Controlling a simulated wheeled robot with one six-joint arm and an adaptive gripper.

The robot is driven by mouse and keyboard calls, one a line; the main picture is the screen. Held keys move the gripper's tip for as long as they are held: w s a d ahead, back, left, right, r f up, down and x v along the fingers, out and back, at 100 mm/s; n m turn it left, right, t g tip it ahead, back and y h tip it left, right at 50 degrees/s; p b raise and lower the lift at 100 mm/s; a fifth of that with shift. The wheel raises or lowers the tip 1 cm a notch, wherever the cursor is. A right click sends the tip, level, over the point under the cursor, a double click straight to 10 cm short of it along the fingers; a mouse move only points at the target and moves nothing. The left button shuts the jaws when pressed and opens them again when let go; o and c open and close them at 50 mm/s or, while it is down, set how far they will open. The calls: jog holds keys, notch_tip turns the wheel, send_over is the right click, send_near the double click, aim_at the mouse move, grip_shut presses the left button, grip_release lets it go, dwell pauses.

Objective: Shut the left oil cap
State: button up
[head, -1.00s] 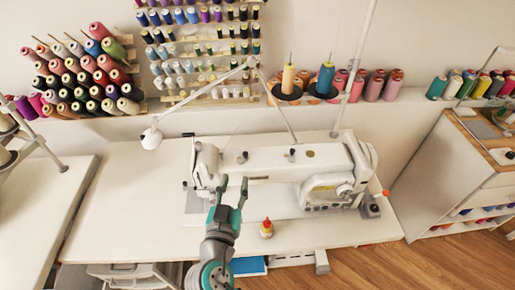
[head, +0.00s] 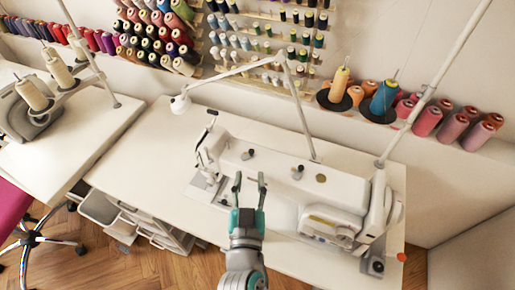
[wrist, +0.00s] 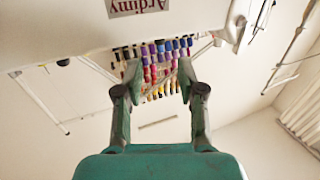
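The white sewing machine (head: 270,180) stands on the white table in the head view. Two small dark caps sit on its top: the left one (head: 247,154) and the right one (head: 297,172). They are too small to tell whether their lids are up or down. My gripper (head: 250,180) is open and empty, in front of the machine's body, just below the left cap in the picture. In the wrist view my gripper (wrist: 159,72) has its two fingers apart with nothing between them. The machine's underside-up label (wrist: 138,6) shows at the top there.
A lamp arm (head: 235,72) and a thin stand pole (head: 430,90) rise behind the machine. Thread cones (head: 384,97) and spools line the back shelf and wall. Another table (head: 75,140) with a cone stand is at left, above a magenta chair (head: 12,210).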

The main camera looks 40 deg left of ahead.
aim_at(251, 153)
jog(key=x, duration=0.9)
jog(key=shift+w, duration=0.1)
grip_shut()
